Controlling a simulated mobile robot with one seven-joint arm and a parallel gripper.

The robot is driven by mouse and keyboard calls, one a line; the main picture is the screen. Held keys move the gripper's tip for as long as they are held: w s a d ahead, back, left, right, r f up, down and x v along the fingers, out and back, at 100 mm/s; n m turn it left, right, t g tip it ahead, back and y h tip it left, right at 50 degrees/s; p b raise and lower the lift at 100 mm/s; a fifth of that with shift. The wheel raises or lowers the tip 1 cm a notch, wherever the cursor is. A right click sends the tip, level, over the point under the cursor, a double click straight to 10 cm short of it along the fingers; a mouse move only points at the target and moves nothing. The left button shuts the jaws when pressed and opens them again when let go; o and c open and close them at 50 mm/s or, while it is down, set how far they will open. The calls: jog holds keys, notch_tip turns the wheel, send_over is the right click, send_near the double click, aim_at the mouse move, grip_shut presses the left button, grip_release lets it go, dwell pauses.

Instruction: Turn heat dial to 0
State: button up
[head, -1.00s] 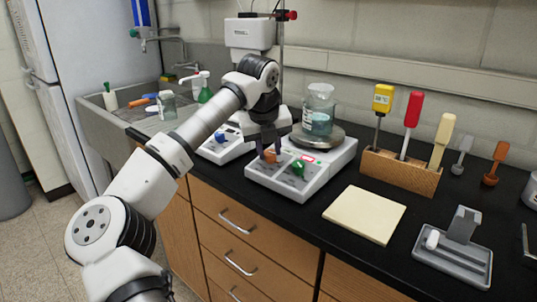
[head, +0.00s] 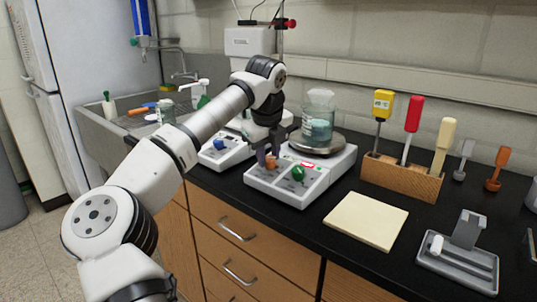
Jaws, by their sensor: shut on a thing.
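A white hot plate (head: 308,193) stands on the black bench, with an orange dial (head: 271,162) and a green dial (head: 298,173) on its sloped front panel. The frames do not show which dial is for heat, and no dial marks are readable. My gripper (head: 268,160) points down at the panel, its dark fingers shut around the orange dial, which is partly hidden between them. The green dial is just right of the fingers and apart from them. A beaker (head: 318,118) of teal liquid stands on the hot plate's round top (head: 316,142).
A second white device with a blue dial (head: 220,144) stands left of the gripper. A wooden rack (head: 401,177) of several tools, a cream pad (head: 366,220) and a grey holder (head: 458,262) are to the right. Bare bench lies around the pad.

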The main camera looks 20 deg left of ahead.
jog(key=o, duration=1)
jog(key=v, duration=1.4)
jog(key=shift+a, duration=0.1)
